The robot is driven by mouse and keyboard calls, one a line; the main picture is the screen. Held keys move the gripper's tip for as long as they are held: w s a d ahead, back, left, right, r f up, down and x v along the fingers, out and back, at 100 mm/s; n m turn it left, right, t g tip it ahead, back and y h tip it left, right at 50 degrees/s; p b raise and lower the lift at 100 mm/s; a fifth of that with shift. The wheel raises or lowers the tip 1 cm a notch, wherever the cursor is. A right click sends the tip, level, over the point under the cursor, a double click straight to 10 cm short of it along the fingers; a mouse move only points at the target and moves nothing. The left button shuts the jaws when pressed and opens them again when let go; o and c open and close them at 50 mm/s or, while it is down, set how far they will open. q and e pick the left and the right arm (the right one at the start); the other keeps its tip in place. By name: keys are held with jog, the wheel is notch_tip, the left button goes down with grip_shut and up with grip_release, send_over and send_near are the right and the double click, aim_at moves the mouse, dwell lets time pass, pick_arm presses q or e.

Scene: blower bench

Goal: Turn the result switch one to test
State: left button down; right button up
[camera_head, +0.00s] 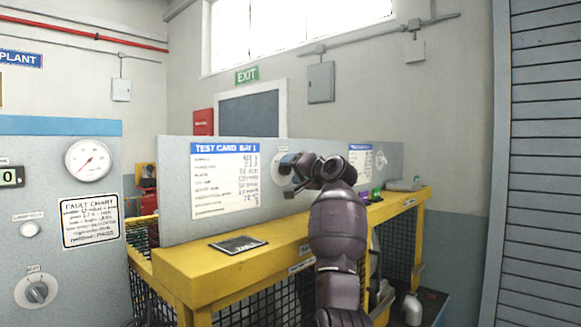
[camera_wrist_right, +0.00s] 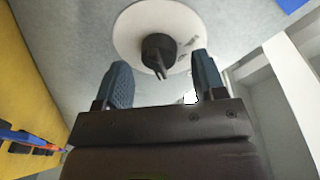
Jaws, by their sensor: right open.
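The result switch is a dark rotary knob on a round white plate, and it shows in the right wrist view (camera_wrist_right: 158,52). In the head view its round plate (camera_head: 281,169) is on the grey panel just right of the test card, and my right gripper covers most of the knob. My right gripper (camera_wrist_right: 160,82) is open, with one blue-grey finger on each side of the knob and a gap to each. The knob is in front of the fingertips. Whether a finger touches it cannot be told. The lettering on the plate is too small to read. My left gripper is not in view.
The test card (camera_head: 225,180) hangs on the grey panel above a yellow bench (camera_head: 205,262). A dark flat tablet-like plate (camera_head: 238,244) lies on the bench. At the left, a grey cabinet carries a gauge (camera_head: 89,159) and another rotary knob (camera_head: 37,291).

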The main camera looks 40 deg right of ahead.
jog(key=shift+w, duration=0.65)
jog(key=shift+c, duration=0.5)
jog(key=shift+f, duration=0.1)
jog(key=c, duration=0.8)
